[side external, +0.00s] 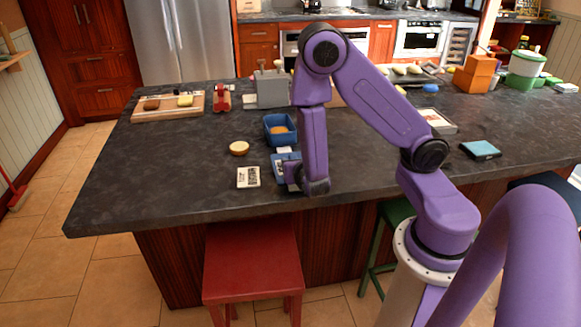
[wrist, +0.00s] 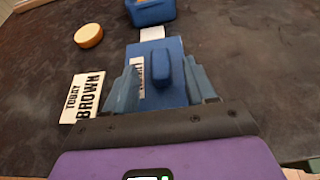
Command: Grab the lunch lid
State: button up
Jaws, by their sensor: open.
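The blue lunch lid (wrist: 174,47) is a flat rectangle with a raised blue handle (wrist: 161,72), in the middle of the wrist view. In the side external view the lid (side external: 280,158) shows only partly, behind my arm. My gripper (wrist: 163,80) is open, with one blue-grey finger on each side of the handle. No contact with the handle can be made out. The blue lunch box (side external: 270,133) stands just beyond the lid with a tan, bread-like item in it; its near part also shows at the top of the wrist view (wrist: 151,14).
A round bun-like item (side external: 239,148) lies left of the lid. A cutting board (side external: 168,106) and a grey toaster-like box (side external: 271,90) are farther back. The counter's front edge is close.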

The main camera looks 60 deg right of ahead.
jog(key=shift+x, duration=1.3)
grip_shut()
jog(key=shift+r, duration=0.2)
